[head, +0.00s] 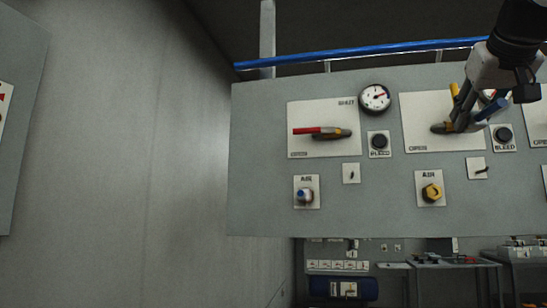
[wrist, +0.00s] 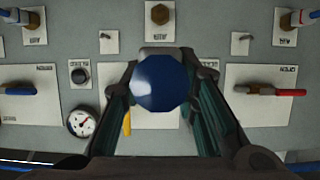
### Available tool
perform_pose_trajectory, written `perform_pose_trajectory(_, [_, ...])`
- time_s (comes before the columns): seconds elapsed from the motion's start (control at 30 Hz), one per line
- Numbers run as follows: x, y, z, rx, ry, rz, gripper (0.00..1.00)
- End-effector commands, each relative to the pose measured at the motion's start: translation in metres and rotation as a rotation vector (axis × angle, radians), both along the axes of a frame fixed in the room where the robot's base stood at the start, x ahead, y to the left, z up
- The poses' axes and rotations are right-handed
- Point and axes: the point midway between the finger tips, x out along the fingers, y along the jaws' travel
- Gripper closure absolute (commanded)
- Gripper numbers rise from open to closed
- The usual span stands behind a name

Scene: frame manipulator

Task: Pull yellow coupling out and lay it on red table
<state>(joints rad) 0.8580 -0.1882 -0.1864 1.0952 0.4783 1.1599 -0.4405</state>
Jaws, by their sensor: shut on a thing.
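My gripper (head: 462,122) is in front of the middle valve plate of the grey panel. I cannot make out a red table.
To the left are a red-handled valve (head: 320,131), a gauge (head: 375,97) and a blue-and-white fitting (head: 305,195). A yellow lever (wrist: 127,124) is close beside my fingers. A blue rail (head: 350,52) runs above the panel. Grey tables (head: 450,263) stand below in the background.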

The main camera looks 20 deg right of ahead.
Motion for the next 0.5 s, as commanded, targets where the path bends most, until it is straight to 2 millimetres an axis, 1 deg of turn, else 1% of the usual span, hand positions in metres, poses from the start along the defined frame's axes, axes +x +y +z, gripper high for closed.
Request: perform_pose_trajectory(0.5, [-0.017, 0.011, 0.001, -0.001, 0.0, 0.0, 1.0])
